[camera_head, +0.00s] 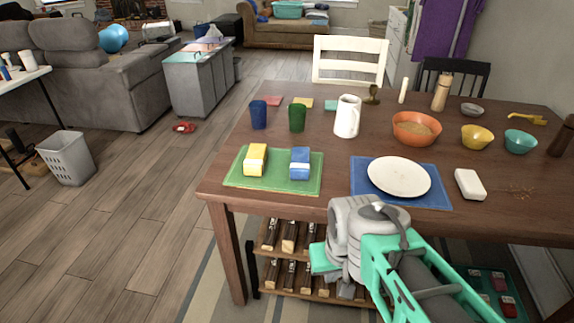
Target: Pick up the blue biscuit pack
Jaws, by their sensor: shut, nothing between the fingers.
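The blue biscuit pack (300,163) stands on the right part of a green placemat (272,186) near the left front corner of the wooden table. It is blue with a pale band near its base. A yellow pack (255,159) stands to its left, apart from it, on the same mat. My teal and grey arm is folded at the lower right, in front of the table and below the packs. The fingers of my gripper do not show. Nothing of my arm touches the blue pack.
Right of the green mat, a white plate (399,178) lies on a blue placemat (433,200). Behind stand a blue cup (258,115), a green cup (297,117), a white pitcher (347,117) and an orange bowl (416,128). Floor left of the table is mostly open.

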